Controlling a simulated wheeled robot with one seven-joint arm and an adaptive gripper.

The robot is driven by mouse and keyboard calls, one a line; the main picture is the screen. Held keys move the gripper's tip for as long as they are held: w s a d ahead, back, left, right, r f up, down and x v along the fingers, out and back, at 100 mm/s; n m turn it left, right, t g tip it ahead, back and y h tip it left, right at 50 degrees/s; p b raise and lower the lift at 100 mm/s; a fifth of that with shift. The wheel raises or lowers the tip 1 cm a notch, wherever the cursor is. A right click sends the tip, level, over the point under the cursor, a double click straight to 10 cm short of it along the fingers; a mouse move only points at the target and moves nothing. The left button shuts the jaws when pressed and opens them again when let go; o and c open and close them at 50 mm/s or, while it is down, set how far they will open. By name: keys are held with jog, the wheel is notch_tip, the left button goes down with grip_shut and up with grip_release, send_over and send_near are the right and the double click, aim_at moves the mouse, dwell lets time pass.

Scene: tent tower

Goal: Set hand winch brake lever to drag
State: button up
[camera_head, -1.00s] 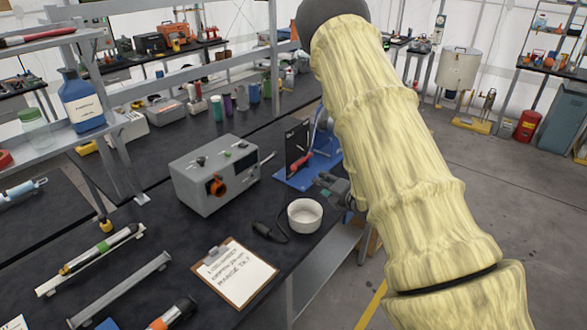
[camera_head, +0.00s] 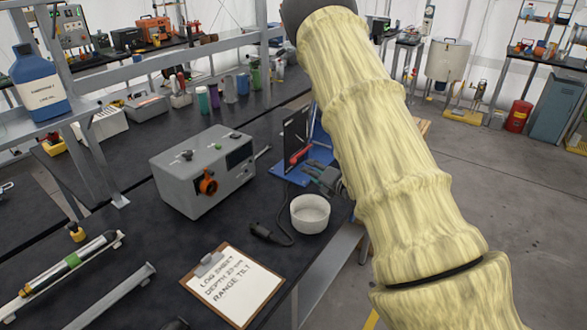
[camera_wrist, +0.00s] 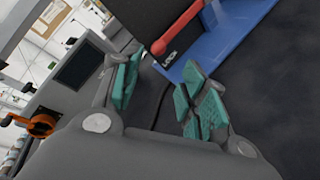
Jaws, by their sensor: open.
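The hand winch has a blue base (camera_head: 284,172) and an upright black plate (camera_head: 294,128). Its red brake lever (camera_head: 300,155) is on the plate's near side. In the wrist view the red lever (camera_wrist: 178,29) slants, its lower end beside the word LOCK, with the blue base (camera_wrist: 228,32) behind. My gripper (camera_head: 323,178) is just right of and nearer than the lever. In the wrist view its teal-padded fingers (camera_wrist: 163,93) are spread with nothing between them, short of the lever. My arm hides the winch's right side in the head view.
A grey box with an orange knob (camera_head: 203,172) stands left of the winch. A white bowl (camera_head: 310,214), a black cabled handpiece (camera_head: 268,236) and a clipboard (camera_head: 232,287) lie in front. The bench's right edge runs close by, with open floor beyond.

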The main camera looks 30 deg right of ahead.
aim_at(294, 163)
jog(key=p+x, duration=0.3)
jog(key=x, duration=0.8)
jog(key=shift+a+p, duration=0.15)
jog(key=shift+p, duration=0.15)
grip_shut()
